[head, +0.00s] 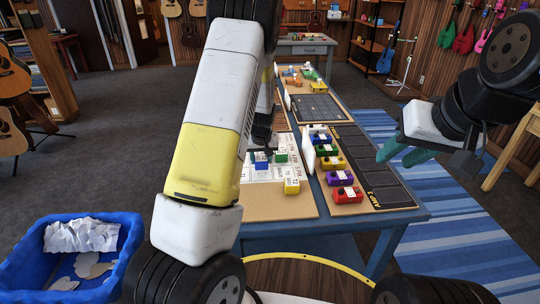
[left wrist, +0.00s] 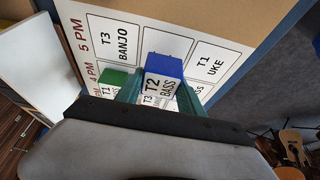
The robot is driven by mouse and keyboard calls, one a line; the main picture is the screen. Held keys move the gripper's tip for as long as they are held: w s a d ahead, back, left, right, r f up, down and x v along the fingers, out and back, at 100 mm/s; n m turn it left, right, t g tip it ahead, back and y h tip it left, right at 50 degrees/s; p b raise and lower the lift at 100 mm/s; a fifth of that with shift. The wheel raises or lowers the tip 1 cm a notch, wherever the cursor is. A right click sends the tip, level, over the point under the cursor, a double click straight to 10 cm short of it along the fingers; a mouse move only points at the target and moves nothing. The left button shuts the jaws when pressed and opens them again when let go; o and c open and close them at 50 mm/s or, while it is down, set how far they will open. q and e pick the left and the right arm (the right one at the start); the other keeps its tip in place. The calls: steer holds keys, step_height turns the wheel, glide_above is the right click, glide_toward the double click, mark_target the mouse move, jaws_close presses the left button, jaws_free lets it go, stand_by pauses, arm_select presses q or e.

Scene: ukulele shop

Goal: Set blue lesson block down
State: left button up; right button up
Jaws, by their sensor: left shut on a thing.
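The blue lesson block, labelled "T2 BASS" (left wrist: 165,68), is between the teal fingers of my left gripper (left wrist: 158,90), which is shut on it. It is over the white schedule board (left wrist: 250,42) with printed cells; I cannot tell whether it touches the board. In the head view the blue block (head: 261,157) shows just right of my left arm, which hides much of the board and gripper. A green block (head: 281,156) stands close beside it; it also shows in the left wrist view (left wrist: 110,80). My right gripper (head: 405,153) is open and empty, right of the table.
A yellow block (head: 292,186) sits near the board's front edge. A row of coloured blocks, including a red one (head: 347,194), lies beside a dark strip (head: 378,180) to the right. A blue bin (head: 35,262) with paper is on the floor at left.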

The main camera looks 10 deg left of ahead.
mark_target(261, 166)
arm_select(q)
steer(key=shift+f, duration=1.55)
steer(key=shift+f, duration=0.2)
steer(key=o, duration=1.4)
steer(key=shift+c, duration=0.2)
steer(key=s+d+r+m+h, duration=0.1)
steer(key=s+d+r+h, duration=0.1)
steer(key=s+r, duration=0.9)
steer(key=s+d+r+h, duration=0.15)
steer(key=s+r, duration=0.55)
steer(key=r, duration=0.9)
steer(key=s+r+m+t, duration=0.1)
steer(key=s+r, duration=0.1)
steer(key=s, duration=0.5)
steer(key=s+d+r+m+t, duration=0.1)
steer(key=s+r, duration=0.2)
steer(key=s, duration=0.5)
steer(key=shift+r+m, duration=0.25)
steer(key=shift+m, duration=0.15)
